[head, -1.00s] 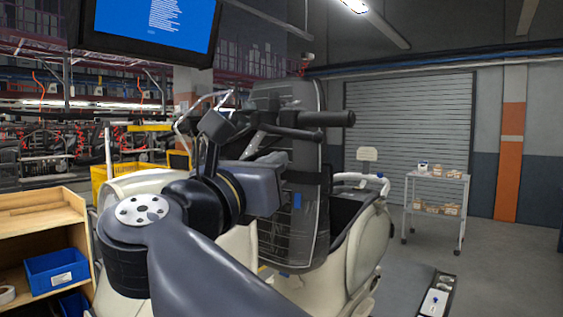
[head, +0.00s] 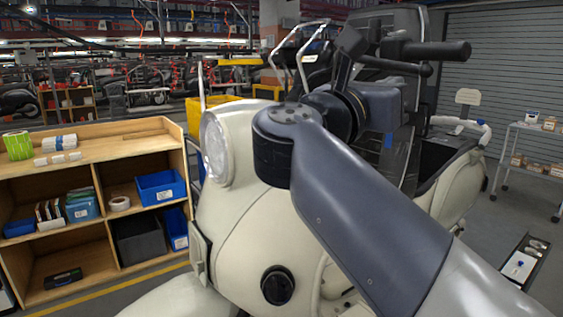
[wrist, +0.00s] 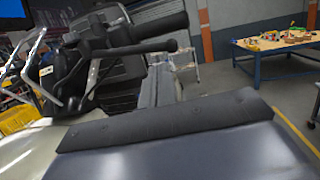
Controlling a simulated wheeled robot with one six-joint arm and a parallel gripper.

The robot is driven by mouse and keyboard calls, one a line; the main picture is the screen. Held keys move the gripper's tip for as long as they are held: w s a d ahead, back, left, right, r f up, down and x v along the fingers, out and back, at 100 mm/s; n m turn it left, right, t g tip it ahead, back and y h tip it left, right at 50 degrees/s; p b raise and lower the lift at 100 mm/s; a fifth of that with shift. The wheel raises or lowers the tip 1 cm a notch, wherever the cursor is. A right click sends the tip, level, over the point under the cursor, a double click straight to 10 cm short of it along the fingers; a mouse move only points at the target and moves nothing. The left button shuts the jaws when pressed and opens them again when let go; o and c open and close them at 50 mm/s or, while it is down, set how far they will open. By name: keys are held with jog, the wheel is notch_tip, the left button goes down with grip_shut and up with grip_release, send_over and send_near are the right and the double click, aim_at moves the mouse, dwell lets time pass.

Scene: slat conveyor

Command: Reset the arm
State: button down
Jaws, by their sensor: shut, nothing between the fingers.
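My arm reaches up from the lower right of the head view and bends at a round joint in front of a cream scooter (head: 240,235). Its far end is by the scooter's handlebar (head: 435,50), and the fingers cannot be made out there. In the wrist view my gripper (wrist: 165,120) shows as a dark bar across the lower middle, shut with nothing in it. The handlebar with its black grip and lever (wrist: 150,30) is just beyond it, at the upper left. I cannot tell whether the arm touches the scooter.
A wooden shelf (head: 95,132) with blue bins (head: 160,187) stands at the left. A wheeled cart (head: 512,160) is at the far right. The wrist view shows a blue-legged workbench (wrist: 285,45) with small parts.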

jog(key=shift+p+x, duration=0.65)
jog(key=shift+x, duration=2.1)
jog(key=shift+a+f, duration=0.1)
